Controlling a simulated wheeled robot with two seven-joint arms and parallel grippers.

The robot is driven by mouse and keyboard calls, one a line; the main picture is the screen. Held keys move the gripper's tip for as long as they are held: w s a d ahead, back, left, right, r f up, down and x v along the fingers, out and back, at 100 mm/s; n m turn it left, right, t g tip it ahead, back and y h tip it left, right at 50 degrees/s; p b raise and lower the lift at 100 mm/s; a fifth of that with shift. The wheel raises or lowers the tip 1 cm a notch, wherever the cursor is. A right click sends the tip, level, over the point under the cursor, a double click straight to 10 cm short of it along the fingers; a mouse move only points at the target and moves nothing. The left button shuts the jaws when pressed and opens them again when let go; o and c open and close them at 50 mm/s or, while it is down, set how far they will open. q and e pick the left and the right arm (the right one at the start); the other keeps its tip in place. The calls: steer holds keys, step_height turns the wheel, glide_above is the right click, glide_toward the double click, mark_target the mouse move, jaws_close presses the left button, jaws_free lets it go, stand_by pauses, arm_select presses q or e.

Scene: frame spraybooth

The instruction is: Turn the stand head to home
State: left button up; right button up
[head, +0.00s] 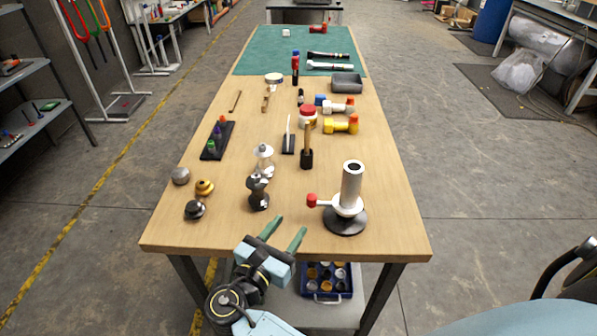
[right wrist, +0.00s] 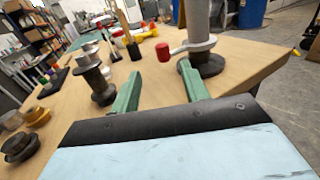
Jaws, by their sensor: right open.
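The stand (head: 345,218) is near the front right of the wooden table, with a round black base. Its head is an upright grey tube (head: 352,185) in a white collar, with a short arm pointing left to a red knob (head: 311,200). In the right wrist view the red knob (right wrist: 163,52) lies just beyond and between the fingertips, and the grey tube (right wrist: 196,22) rises at the right. My right gripper (head: 290,227) is open and empty over the table's front edge, short of the knob and not touching it. My left gripper is out of view.
A dark ribbed piece (head: 258,192) and several round knobs (head: 204,187) stand left of the stand. A black block with a wooden-handled tool (head: 307,158) is behind it. A blue organiser (head: 326,281) sits on the lower shelf. Table between gripper and stand is clear.

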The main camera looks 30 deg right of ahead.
steer(key=shift+w+d, duration=0.25)
steer(key=shift+d, duration=0.15)
steer(key=x, duration=1.2)
steer(key=shift+s+d, duration=0.2)
steer(key=shift+d, duration=0.05)
jaws_close()
